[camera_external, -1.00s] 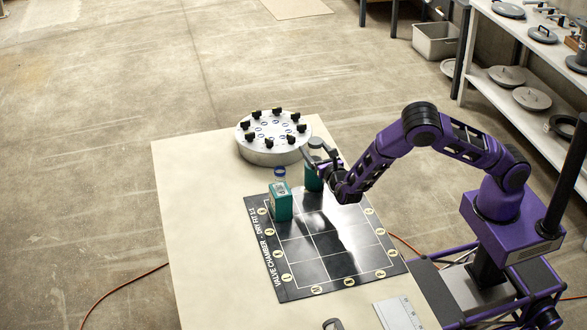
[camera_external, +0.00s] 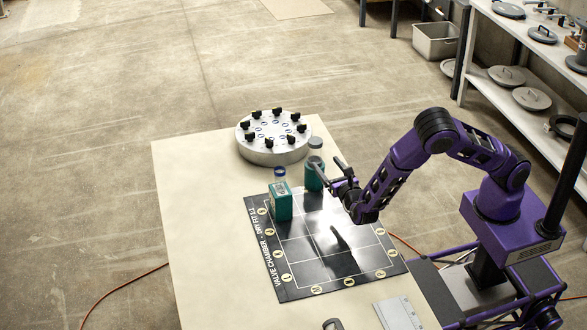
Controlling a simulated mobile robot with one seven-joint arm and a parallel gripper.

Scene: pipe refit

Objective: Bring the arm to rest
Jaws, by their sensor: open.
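My gripper (camera_external: 333,176) is open and empty at the end of my purple arm. It is raised above the right part of the black grid mat (camera_external: 305,262), near its far edge.
A green box-shaped container with a blue-ringed top (camera_external: 280,203) stands on the mat's far-left part. A round silver flange (camera_external: 270,151) with black knobs sits behind. A white plate (camera_external: 398,314) lies at the near edge. The table's (camera_external: 195,215) left side is clear.

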